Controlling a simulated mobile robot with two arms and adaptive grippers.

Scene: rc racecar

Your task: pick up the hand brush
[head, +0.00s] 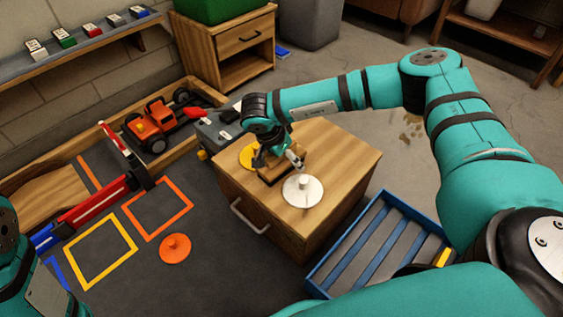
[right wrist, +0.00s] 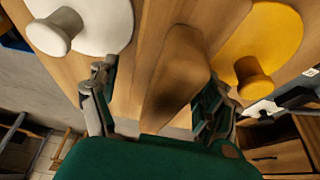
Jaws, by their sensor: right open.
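The hand brush (head: 287,172) lies on top of the wooden cabinet (head: 325,165), mostly hidden in the head view by my right gripper (head: 280,160), which is right over it. In the right wrist view, a brown wooden handle (right wrist: 177,75), seemingly the brush's, shows between the two fingers of my open right gripper (right wrist: 158,95). The fingers stand on either side of it with gaps; I cannot tell how deep they reach. The bristles are hidden. My left arm shows at the lower left of the head view, but its gripper is out of view.
A white knobbed disc (head: 303,190) lies beside the brush, with a yellow one (head: 250,156) on its other side. A blue slatted crate (head: 378,243) stands right of the cabinet. An orange toy car (head: 155,122) and a grey box (head: 215,128) are to the left.

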